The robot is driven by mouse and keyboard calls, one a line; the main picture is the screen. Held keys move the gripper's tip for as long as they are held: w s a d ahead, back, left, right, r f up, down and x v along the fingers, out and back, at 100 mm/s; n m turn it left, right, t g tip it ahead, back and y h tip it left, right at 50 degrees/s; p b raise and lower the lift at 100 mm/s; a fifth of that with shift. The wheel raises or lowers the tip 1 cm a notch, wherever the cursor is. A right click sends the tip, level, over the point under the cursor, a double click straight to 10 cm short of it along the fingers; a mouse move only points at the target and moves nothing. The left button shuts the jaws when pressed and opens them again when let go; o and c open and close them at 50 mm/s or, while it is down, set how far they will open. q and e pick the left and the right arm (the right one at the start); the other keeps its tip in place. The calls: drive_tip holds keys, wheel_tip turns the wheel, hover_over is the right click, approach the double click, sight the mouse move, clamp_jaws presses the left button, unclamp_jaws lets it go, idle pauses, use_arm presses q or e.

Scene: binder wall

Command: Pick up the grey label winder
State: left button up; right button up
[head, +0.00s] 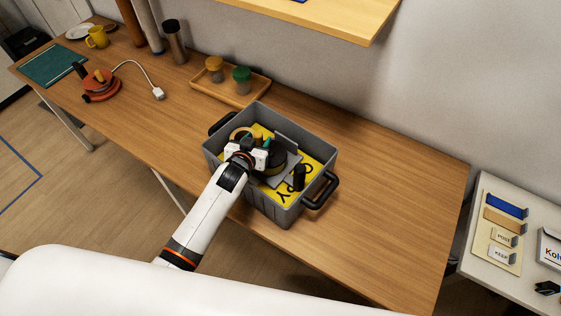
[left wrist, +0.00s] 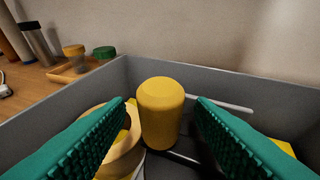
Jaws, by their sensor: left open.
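My left gripper (head: 258,143) reaches into the grey crate (head: 277,213) on the table. In the left wrist view the left gripper (left wrist: 162,108) has its teal fingers apart, with a yellow rounded cylinder (left wrist: 160,118) showing between and beyond them. I see no contact with it. A pale ring (left wrist: 122,155) lies left of the cylinder, partly behind the left finger. Grey flat pieces (head: 289,172) lie in the crate beside the gripper; I cannot tell whether one is the grey label winder. My wrist hides part of the contents. The right gripper is not in view.
The crate also holds a black cylinder (head: 299,178) and a yellow lettered sheet (head: 312,163); its walls rise around the gripper. A wooden tray (head: 228,93) with two jars stands behind. The table right of the crate is clear. A shelf (head: 330,18) overhangs the back.

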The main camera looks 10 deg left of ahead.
use_arm(q)
drive_tip(key=shift+w+d+f, duration=0.1)
drive_tip(key=shift+w+f, duration=0.15)
drive_tip(key=shift+w, duration=0.35)
drive_tip(key=shift+c, duration=0.3)
clamp_jaws()
drive_tip(key=shift+r, duration=0.1)
